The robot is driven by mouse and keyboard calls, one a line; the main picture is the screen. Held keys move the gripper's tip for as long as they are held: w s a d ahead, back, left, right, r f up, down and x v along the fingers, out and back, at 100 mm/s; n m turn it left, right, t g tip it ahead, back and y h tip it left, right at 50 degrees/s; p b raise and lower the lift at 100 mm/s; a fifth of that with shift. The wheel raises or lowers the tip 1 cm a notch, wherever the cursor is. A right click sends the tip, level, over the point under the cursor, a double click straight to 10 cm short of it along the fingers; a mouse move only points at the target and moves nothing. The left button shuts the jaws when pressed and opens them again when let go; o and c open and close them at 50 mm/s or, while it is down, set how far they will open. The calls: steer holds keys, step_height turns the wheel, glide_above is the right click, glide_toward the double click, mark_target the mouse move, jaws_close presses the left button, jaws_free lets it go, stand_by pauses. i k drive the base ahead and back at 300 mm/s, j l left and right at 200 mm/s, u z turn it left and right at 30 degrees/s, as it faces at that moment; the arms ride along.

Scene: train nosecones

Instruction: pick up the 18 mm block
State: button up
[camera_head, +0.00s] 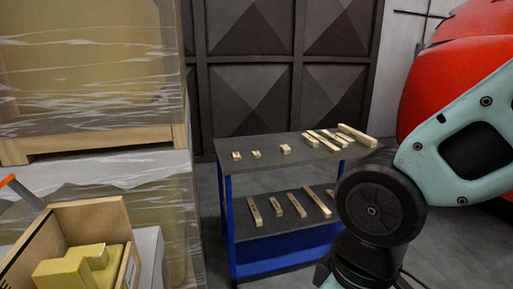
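Pale wooden blocks stand on a blue cart with dark shelves (262,178). On its top shelf, three small blocks sit apart in a row: a left one (237,156), a middle one (256,155) and a right one (286,150). Several longer blocks (325,138) lie at the top shelf's right end. More long blocks (276,207) lie on the lower shelf, some partly hidden by my arm. I see no size marks, so I cannot tell which block is 18 mm. My gripper is not in view; only my arm's links show at the right.
Wrapped crates (85,105) stand at the left. An open wooden box (95,218) with yellow pieces (75,270) is at the lower left. A red rounded body (455,65) is at the right. A dark panelled wall (260,60) is behind the cart.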

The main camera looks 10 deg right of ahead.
mark_target(255, 154)
steer(key=i+l, duration=0.1)
steer(key=i, duration=0.35)
steer(key=i+l+u, duration=0.15)
steer(key=i, duration=0.25)
steer(key=i+l, duration=0.15)
steer(key=i, duration=0.3)
steer(key=i+l+u, duration=0.1)
steer(key=i, duration=0.3)
steer(key=i+l+u, duration=0.1)
steer(key=u, duration=0.95)
